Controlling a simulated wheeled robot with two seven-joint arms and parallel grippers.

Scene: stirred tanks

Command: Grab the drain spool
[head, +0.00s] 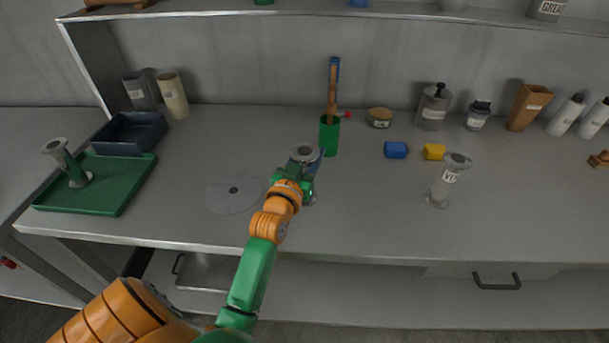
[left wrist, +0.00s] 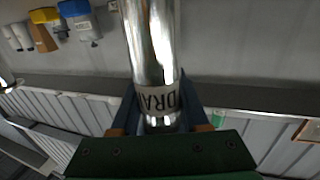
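The drain spool is a shiny metal tube with a pale label reading "DRA" in the left wrist view (left wrist: 158,60). In the head view its grey top flange (head: 305,151) shows just beyond my left gripper (head: 303,183). In the left wrist view the two blue fingers (left wrist: 160,112) lie against both sides of the tube at the label, so the gripper looks shut on it. The gripper hides most of the spool's body and base in the head view; I cannot tell whether it touches the table. My right gripper is not in view.
A second labelled spool (head: 446,182) stands to the right. Another spool (head: 68,163) stands on a green tray (head: 110,205) at left. A flat grey disc (head: 222,207) lies left of my gripper. A green cup with tools (head: 329,138) stands just behind it. Bottles line the back right.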

